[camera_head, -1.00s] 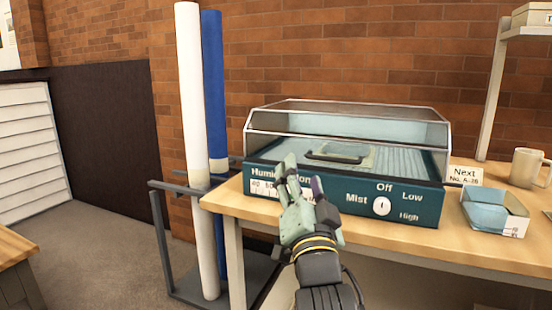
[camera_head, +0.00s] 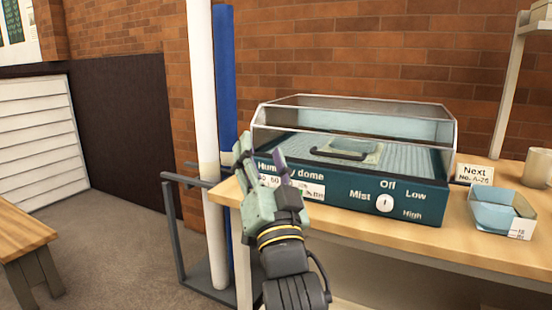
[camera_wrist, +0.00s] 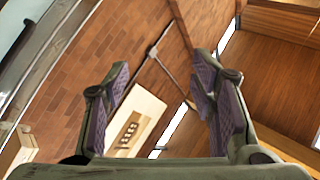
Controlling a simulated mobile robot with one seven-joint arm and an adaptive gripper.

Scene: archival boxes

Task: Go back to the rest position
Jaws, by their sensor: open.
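My gripper (camera_head: 262,168) is in front of the left part of the humidity dome (camera_head: 420,200) in the head view, pointing up and away. In the wrist view my gripper (camera_wrist: 162,85) has its two fingers spread wide with nothing between them. The dome has a teal base with a mist knob (camera_head: 385,203) and a clear cover. A flat pale item with a dark handle (camera_head: 350,151) shows inside it. Part of the dome's label is hidden behind my gripper.
The dome stands on a wooden table (camera_head: 395,240). To its right are a card reading "Next" (camera_head: 475,173), a blue-lined box (camera_head: 500,212) and a mug (camera_head: 537,167). White (camera_head: 201,90) and blue (camera_head: 225,80) rolls stand in a rack at left. A wooden bench (camera_head: 25,225) is far left.

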